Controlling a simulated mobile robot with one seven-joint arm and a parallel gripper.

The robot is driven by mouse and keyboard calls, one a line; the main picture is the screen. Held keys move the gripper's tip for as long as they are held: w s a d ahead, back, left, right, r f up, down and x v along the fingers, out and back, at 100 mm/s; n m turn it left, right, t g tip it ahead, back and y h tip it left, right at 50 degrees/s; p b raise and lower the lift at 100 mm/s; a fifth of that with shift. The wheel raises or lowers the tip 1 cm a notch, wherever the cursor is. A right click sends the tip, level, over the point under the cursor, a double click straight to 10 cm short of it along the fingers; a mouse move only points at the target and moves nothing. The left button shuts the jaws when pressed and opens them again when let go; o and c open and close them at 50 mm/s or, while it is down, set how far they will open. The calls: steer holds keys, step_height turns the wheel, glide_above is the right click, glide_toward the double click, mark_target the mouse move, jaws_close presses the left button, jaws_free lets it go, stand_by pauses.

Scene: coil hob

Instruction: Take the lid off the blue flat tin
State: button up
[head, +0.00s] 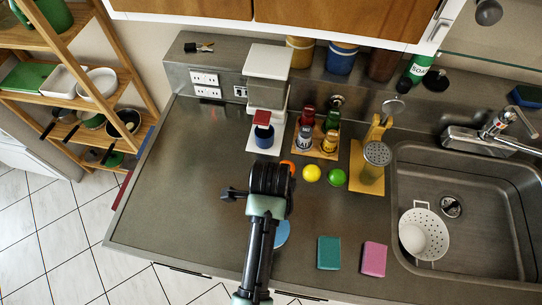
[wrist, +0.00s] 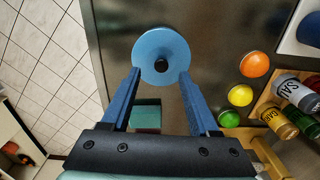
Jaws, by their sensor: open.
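The blue flat tin shows in the wrist view as a round blue lid (wrist: 158,40) with a black knob (wrist: 161,65) at its middle. In the head view only part of the blue disc (head: 282,234) shows on the counter, the rest hidden behind my arm. The tin's body below the lid is hidden. My gripper (wrist: 159,74) is open and empty, its blue fingers pointing at the lid. The fingertips appear at the lid's left and right lower edges, with the knob between them in the picture. I cannot tell how high above it they are.
Orange, yellow (head: 311,174) and green (head: 337,177) balls lie on the counter, near a board of bottles and cans (head: 318,140). A green sponge (head: 328,253) and pink sponge (head: 374,258) lie at the front, left of the sink (head: 470,262). The counter's left side is clear.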

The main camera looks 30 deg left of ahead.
steer(key=shift+w+f+p, duration=0.1)
steer(key=shift+f+p, duration=0.3)
steer(key=shift+f, duration=1.6)
jaws_close()
